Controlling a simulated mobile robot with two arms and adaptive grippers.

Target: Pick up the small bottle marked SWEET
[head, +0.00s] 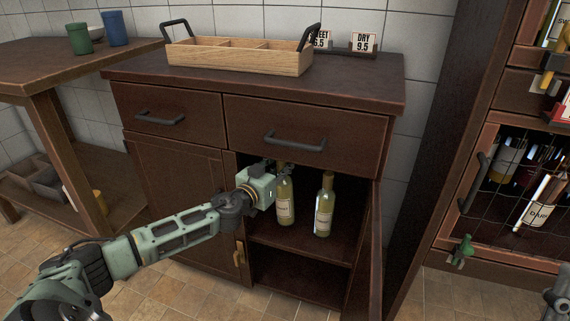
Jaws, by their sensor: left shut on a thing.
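Two pale yellow-green bottles with cream labels stand upright side by side in the open cupboard below the drawers. My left gripper (281,171) reaches in at the cupboard's top and is shut on the neck of the left bottle (285,205). The right bottle (324,208) stands apart from it, with no gripper on it. The lettering on both labels is too small to read. The left bottle's base appears at about shelf level; I cannot tell whether it touches. A grey part, perhaps of my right gripper (559,296), shows at the lower right edge; its jaws are unclear.
A wooden divided tray (240,57) with black handles sits on the cabinet top (345,86), before a SWEET 6.5 card (320,39) and a DRY 9.5 card (363,41). The open door (375,255) borders the opening. A wire-fronted bottle rack (474,195) stands right.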

